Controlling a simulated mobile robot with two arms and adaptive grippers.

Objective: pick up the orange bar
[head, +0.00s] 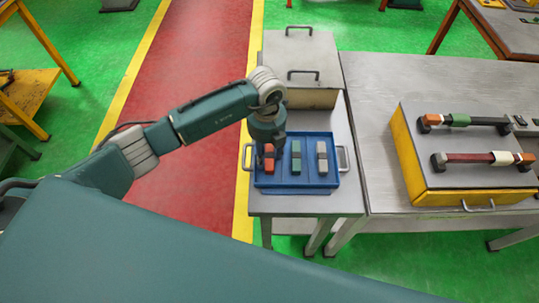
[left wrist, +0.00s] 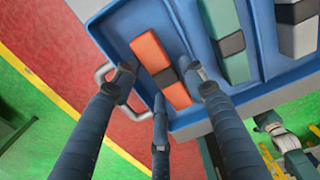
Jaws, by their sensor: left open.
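The orange bar (head: 269,166) has a dark band around its middle and lies in the left compartment of the blue tray (head: 332,183). It also shows in the left wrist view (left wrist: 151,52). My left gripper (head: 268,154) is open above the bar, pointing down, and hides part of it in the head view. In the left wrist view its fingers (left wrist: 158,85) spread around the bar's near end; I cannot tell whether any finger touches it. My right gripper is not in view.
A green bar (head: 296,157) and a grey bar (head: 321,158) lie in the tray's other compartments. A metal box with handles (head: 300,65) stands behind the tray. A yellow-sided fixture (head: 407,160) carrying banded bars stands on the table to the right.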

